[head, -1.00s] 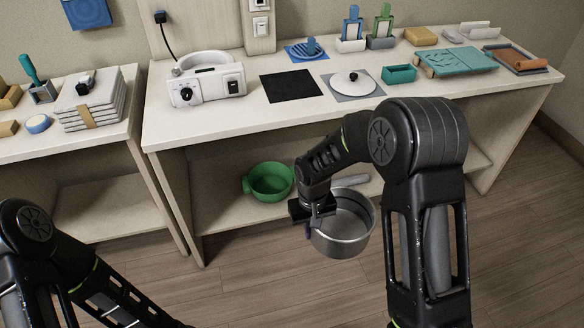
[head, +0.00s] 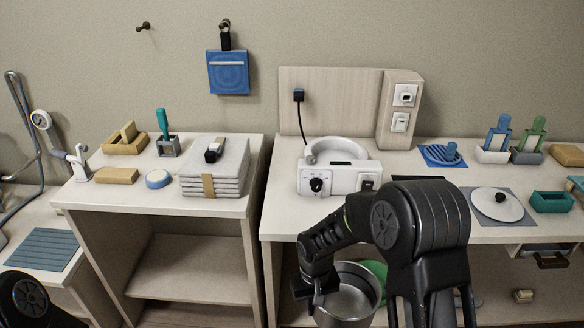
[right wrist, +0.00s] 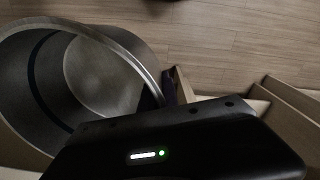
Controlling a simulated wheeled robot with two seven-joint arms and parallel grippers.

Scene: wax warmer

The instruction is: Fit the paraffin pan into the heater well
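The paraffin pan (head: 348,300) is a grey metal pot, upright and seemingly empty, held in front of the table below its top. My right gripper (head: 318,290) is at the pan's left side and looks shut on it; the fingertips are hidden. In the right wrist view the pan (right wrist: 95,75) fills the left, its rim beside the gripper body. The heater (head: 338,178) is white with a ring-shaped well (head: 335,150), a dial and a switch, and stands on the table top. Only part of my left arm shows at the lower left; its gripper is out of view.
The table's front edge (head: 285,237) lies between pan and heater. A wall panel with a plug and cord (head: 299,95) stands behind the heater. A white lid (head: 497,204) lies right of it. A side table with folded towels (head: 215,168) is to the left. A green bowl (head: 375,270) is behind the pan.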

